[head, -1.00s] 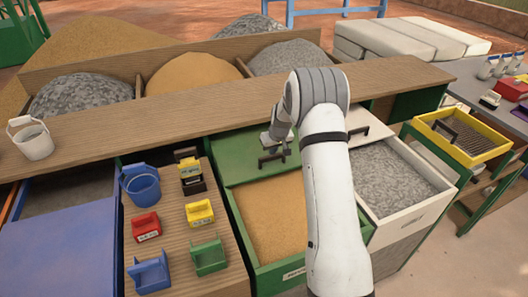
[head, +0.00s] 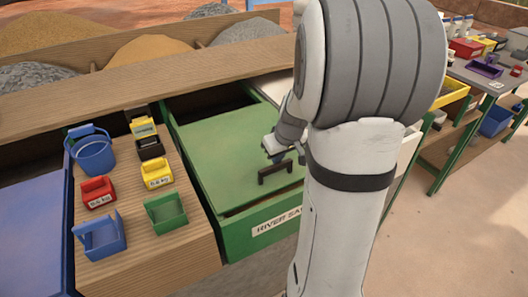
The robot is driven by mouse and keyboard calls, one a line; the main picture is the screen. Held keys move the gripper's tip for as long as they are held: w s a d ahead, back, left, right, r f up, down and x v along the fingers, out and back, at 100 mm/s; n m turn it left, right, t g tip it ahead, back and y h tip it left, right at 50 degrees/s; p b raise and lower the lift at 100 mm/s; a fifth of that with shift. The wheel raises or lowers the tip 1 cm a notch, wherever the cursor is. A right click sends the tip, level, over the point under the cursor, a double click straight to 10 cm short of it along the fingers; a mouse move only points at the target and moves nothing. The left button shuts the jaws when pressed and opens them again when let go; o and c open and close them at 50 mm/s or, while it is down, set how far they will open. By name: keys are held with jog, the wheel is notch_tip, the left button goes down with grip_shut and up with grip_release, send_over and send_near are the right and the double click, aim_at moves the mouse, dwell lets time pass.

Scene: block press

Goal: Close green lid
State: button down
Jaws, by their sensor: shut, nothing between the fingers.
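The green lid (head: 222,150) lies flat over the green bin, and no sand shows around it. Its front edge is close to the bin's front wall (head: 240,238), which carries a "RIVER SAND" label. The lid's dark handle (head: 275,171) stands up near the front right. My gripper (head: 273,152) is shut and empty, just behind the handle; I cannot tell whether it touches it. My arm hides the right part of the lid and bin.
A blue lid (head: 30,215) lies farther left. A wooden ledge (head: 60,110) runs behind. A yellow tray (head: 452,92) and a grey table (head: 490,75) stand at right.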

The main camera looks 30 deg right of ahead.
jog(key=s+b, duration=0.1)
jog(key=s, duration=0.2)
jog(key=shift+s+d, duration=0.2)
jog(key=shift+s+f, duration=0.1)
jog(key=shift+s, duration=0.1)
